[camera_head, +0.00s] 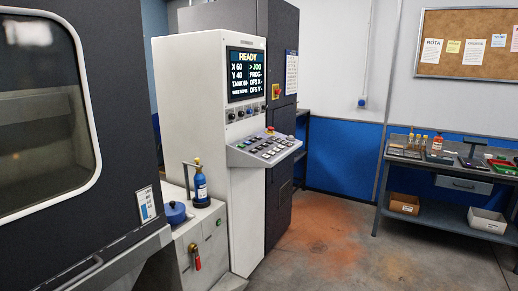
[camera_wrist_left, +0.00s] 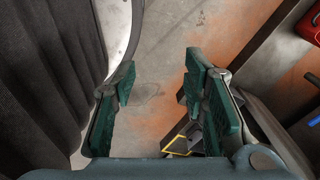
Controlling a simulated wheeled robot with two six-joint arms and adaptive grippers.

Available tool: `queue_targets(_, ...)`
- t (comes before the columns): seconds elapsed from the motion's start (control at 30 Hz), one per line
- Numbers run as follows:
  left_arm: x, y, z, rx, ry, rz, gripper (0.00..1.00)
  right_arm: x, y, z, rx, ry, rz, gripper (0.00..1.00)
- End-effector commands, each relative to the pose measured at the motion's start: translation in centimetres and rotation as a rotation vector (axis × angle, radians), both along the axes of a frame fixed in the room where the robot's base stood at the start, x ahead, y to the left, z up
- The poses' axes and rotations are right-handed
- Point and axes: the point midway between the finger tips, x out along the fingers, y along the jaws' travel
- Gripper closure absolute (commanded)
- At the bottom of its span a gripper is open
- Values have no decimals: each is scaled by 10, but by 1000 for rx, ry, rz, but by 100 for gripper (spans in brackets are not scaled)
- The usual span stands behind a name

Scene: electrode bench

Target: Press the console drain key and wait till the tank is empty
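The console (camera_head: 195,120) is a tall white cabinet in the middle of the head view. Its screen (camera_head: 246,75) reads READY, with X 60, Y 40 and a TANK line that looks like 60. A sloped key panel (camera_head: 265,147) with several small keys juts out below; I cannot read which key is drain. A white tank-like box (camera_head: 200,240) with a red-handled valve (camera_head: 195,257) stands at its left foot. My left gripper (camera_wrist_left: 157,85) is open and empty over bare floor in the left wrist view. Neither gripper shows in the head view.
A dark machine with a window (camera_head: 40,110) fills the left. A workbench (camera_head: 455,182) with tools and bottles stands at right. The stained floor (camera_head: 340,240) between is clear.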

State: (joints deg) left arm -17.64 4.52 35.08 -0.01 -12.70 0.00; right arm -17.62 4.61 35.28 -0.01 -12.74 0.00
Motion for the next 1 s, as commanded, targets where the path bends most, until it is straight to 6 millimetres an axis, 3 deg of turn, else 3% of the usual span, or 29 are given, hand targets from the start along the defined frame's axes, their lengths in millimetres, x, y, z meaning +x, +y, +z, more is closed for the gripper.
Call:
queue_targets(0.03, 3, 0, 0, 0, -5, 0, 66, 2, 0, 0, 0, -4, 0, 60)
queue_targets(0.23, 15, 0, 1, 0, -26, -1, 98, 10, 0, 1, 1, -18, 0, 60)
queue_targets(0.27, 15, 0, 1, 0, -26, -1, 100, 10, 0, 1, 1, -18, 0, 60)
queue_targets(1.0, 10, 1, 1, 1, -17, -1, 100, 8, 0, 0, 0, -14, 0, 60)
